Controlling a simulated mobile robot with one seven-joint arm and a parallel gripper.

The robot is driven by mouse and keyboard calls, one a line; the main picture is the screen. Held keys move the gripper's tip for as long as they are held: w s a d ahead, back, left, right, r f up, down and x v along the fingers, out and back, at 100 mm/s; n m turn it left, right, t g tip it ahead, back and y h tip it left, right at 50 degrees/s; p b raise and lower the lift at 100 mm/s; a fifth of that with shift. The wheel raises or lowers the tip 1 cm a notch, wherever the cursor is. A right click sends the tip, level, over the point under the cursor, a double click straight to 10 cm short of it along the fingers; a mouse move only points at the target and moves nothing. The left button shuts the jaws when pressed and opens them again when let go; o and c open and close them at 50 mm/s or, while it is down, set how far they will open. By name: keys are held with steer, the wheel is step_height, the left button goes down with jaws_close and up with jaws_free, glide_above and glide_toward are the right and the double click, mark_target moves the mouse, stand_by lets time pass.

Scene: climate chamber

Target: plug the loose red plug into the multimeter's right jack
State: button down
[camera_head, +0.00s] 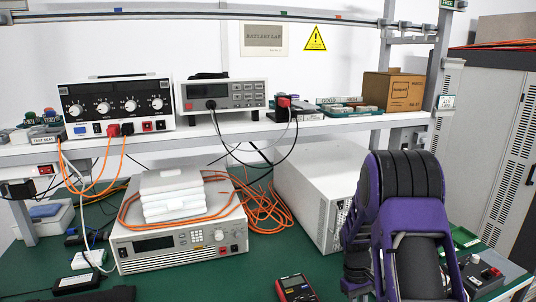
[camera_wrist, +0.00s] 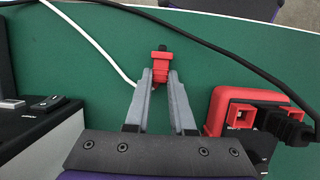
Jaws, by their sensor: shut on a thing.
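In the wrist view my gripper (camera_wrist: 160,80) is shut on a red plug (camera_wrist: 160,64) with a black tip that points away from me. It is above the green table top. The red-rimmed multimeter (camera_wrist: 217,104) lies to the right of my gripper, apart from the plug. Its jack end shows a square red jack (camera_wrist: 240,115) that looks empty, with black connectors (camera_wrist: 292,131) beside it. In the head view the multimeter (camera_head: 294,288) lies face up at the front edge of the picture. My arm hides the gripper and plug there.
A white cable (camera_wrist: 110,55) runs to near the plug, and a black cable (camera_wrist: 200,42) crosses to the multimeter's connectors. A black and grey box (camera_wrist: 38,115) stands left of my gripper. A power supply (camera_head: 180,240) and a white cabinet (camera_head: 312,200) stand behind the multimeter.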

steer(key=shift+r, duration=0.15)
steer(key=shift+r+p, duration=1.75)
steer(key=shift+r, duration=0.65)
